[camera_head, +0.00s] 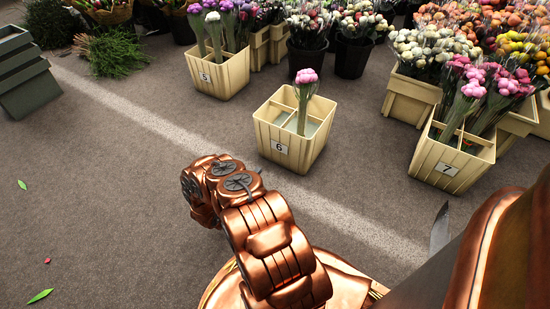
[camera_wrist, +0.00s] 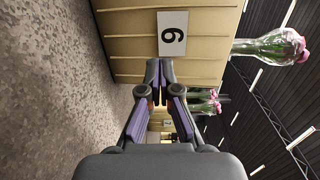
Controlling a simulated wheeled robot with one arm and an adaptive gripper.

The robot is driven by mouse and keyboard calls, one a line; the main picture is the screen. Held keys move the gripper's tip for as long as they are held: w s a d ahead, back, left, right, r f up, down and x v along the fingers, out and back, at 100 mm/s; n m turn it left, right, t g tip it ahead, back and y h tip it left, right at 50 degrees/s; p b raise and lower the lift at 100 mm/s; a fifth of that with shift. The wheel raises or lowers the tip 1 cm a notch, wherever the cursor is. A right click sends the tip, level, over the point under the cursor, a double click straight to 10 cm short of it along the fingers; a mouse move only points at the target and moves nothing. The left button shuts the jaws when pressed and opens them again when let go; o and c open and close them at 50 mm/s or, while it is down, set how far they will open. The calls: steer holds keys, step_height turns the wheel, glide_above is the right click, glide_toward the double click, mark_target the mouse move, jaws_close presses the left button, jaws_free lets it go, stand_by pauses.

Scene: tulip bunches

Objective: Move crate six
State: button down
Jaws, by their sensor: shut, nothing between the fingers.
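Crate six (camera_head: 298,152) is a pale yellow slatted crate with dividers and a white "6" label, standing on the floor in the middle of the head view. One pink tulip bunch (camera_head: 306,86) stands upright in it; I cannot tell in which compartment. In the wrist view, which is turned sideways, the crate's labelled wall (camera_wrist: 200,60) fills the top, and the bunch (camera_wrist: 272,48) sticks out past its rim. My gripper (camera_wrist: 158,64) is shut and empty, its fingertips in front of this wall near the label. I cannot tell whether they touch it. The head view hides my fingers.
Crate five (camera_head: 225,78) with purple and white bunches stands behind to the left. Crate seven (camera_head: 435,163) with pink bunches stands to the right. Black flower buckets (camera_head: 352,57) stand behind. A dark green crate (camera_head: 25,85) is far left. The floor at left is mostly clear.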

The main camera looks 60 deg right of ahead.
steer(key=b, duration=0.4)
glide_toward(278, 149)
steer(key=d, duration=0.6)
steer(key=shift+w+d+f, duration=0.15)
steer(key=shift+d+f, duration=0.05)
steer(key=shift+f, duration=0.2)
steer(key=shift+d+r+b, duration=0.1)
steer(key=shift+d+b, duration=0.25)
steer(key=shift+d, duration=0.15)
steer(key=shift+w+r+p, duration=0.1)
steer(key=shift+w+p, duration=0.05)
steer(key=shift+p, duration=0.2)
